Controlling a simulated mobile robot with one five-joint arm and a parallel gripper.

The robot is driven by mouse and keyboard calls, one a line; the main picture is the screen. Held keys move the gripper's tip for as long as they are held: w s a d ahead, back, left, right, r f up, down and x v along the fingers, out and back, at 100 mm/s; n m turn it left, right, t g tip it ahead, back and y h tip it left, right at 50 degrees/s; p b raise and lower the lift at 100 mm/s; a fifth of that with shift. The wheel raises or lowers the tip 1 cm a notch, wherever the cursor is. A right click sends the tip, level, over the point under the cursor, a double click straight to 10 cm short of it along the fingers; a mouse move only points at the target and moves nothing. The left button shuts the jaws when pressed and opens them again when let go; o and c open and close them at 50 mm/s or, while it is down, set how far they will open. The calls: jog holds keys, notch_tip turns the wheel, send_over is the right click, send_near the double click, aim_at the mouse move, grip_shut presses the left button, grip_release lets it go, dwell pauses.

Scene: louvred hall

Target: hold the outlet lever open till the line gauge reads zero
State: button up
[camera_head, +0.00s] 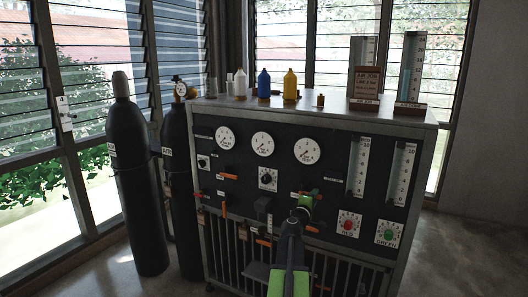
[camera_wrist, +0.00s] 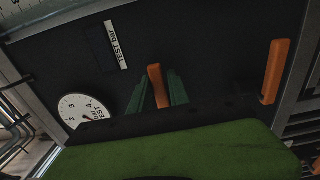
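The dark panel (camera_head: 235,165) carries three round white gauges: left (camera_head: 226,138), middle (camera_head: 262,144) and right (camera_head: 307,151). Their labels and needles are too small to read surely. Several orange levers sit below them, one at the left (camera_head: 228,175). My gripper (camera_head: 305,203) is in front of the panel, below the right gauge. In the wrist view, its green fingers (camera_wrist: 160,92) stand either side of an orange lever (camera_wrist: 156,84); contact is unclear. Another orange lever (camera_wrist: 275,70) is to the right. A gauge (camera_wrist: 80,108) is partly hidden by my gripper.
Two dark gas cylinders stand left of the panel, one nearer (camera_head: 138,190) and one beside it (camera_head: 178,180). Yellow (camera_head: 290,86) and blue (camera_head: 264,84) bottles and a notice (camera_head: 366,82) stand on top. Red (camera_head: 349,224) and green (camera_head: 389,233) buttons are at right.

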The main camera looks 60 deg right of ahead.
jog(key=o, duration=0.4)
jog(key=shift+r, duration=0.15)
jog(key=shift+c, duration=0.2)
jog(key=a, duration=0.7)
jog(key=shift+s, duration=0.25)
